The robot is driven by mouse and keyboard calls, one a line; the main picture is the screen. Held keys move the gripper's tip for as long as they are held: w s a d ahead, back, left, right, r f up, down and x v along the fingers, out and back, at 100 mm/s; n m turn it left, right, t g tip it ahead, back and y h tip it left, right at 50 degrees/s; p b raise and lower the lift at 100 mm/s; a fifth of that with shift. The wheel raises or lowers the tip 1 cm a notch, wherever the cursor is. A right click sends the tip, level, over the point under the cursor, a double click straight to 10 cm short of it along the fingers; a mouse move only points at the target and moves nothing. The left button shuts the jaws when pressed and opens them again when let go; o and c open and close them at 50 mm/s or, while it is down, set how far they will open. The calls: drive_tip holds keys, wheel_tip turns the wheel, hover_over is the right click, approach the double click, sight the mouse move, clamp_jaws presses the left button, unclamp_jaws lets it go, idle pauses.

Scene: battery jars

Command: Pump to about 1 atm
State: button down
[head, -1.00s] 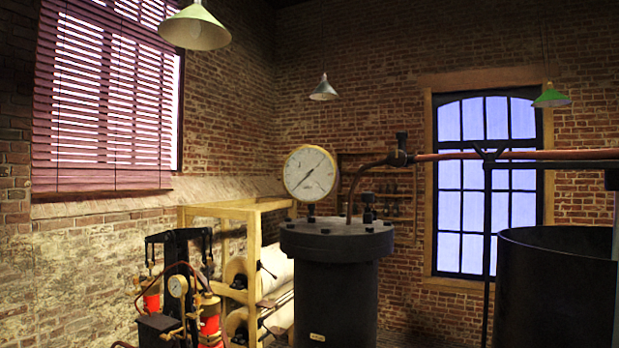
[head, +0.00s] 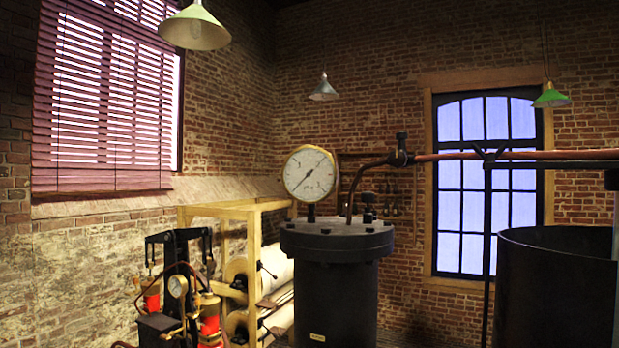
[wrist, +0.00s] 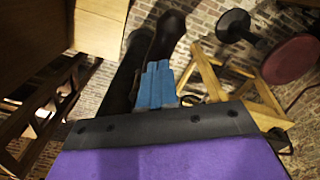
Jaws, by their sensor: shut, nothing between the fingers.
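A large round white gauge (head: 310,173) stands on top of a black cylindrical vessel (head: 337,285) in the head view. Its needle points to the upper right; the scale numbers are too small to read. A pump-like apparatus (head: 180,285) with a black frame, red cylinders (head: 211,322) and a small gauge (head: 178,286) stands at the lower left, its base cut off. In the wrist view, my gripper (wrist: 157,80) shows as blue fingers close together, shut and empty. It is not visible in the head view. I cannot tell how far it is from the pump.
A copper pipe (head: 520,155) runs from the vessel to the right over a large black tank (head: 558,290). A wooden rack (head: 251,225) with pale rolls stands behind the pump. The wrist view shows wooden furniture (wrist: 100,27) and a dark red round object (wrist: 292,58).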

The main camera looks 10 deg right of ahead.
idle(0.3)
wheel_tip(320, 180, down, 14)
drive_tip(key=b, duration=0.3)
wheel_tip(320, 180, up, 14)
drive_tip(key=p, duration=0.3)
idle(0.5)
wheel_tip(320, 180, down, 14)
drive_tip(key=b, duration=0.3)
wheel_tip(320, 180, up, 14)
drive_tip(key=p, duration=0.3)
idle(0.3)
